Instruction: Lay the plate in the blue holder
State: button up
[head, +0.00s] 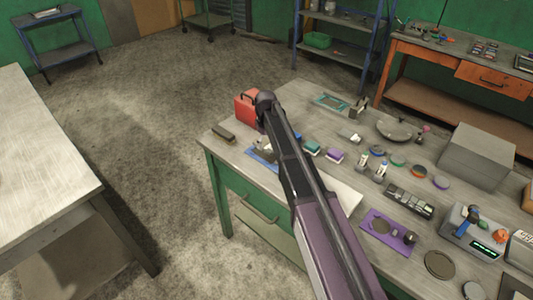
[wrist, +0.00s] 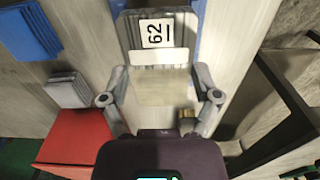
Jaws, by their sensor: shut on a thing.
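The plate (wrist: 160,88) is a pale flat piece between the two fingers of my gripper (wrist: 160,80) in the wrist view. My gripper is shut on it. A grey piece with a white label marked with digits (wrist: 158,33) stands just beyond the plate; I cannot tell whether it is part of it. Blue, likely the blue holder (wrist: 197,12), shows behind that grey piece and is mostly hidden. In the head view a flat blue thing (head: 258,156) lies on the bench below my arm's end. My arm hides the gripper there.
A red box (head: 246,108) stands at the bench's far left corner; it also shows in the wrist view (wrist: 75,138). A dark brush (head: 223,134) lies near the left edge. Teal (head: 312,148) and purple (head: 334,155) blocks sit right of my arm.

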aim_at(266, 144)
jog(key=shift+f, duration=0.2)
dwell(0.3)
jog(key=shift+f+b, duration=1.75)
jog(key=shift+b, duration=0.1)
jog(key=shift+f, duration=0.1)
jog(key=o, duration=1.1)
jog(key=shift+o, duration=0.2)
jog(key=shift+r, duration=0.2)
notch_tip(266, 144, up, 12)
jog(key=p, duration=1.2)
jog(key=shift+s+d, duration=0.1)
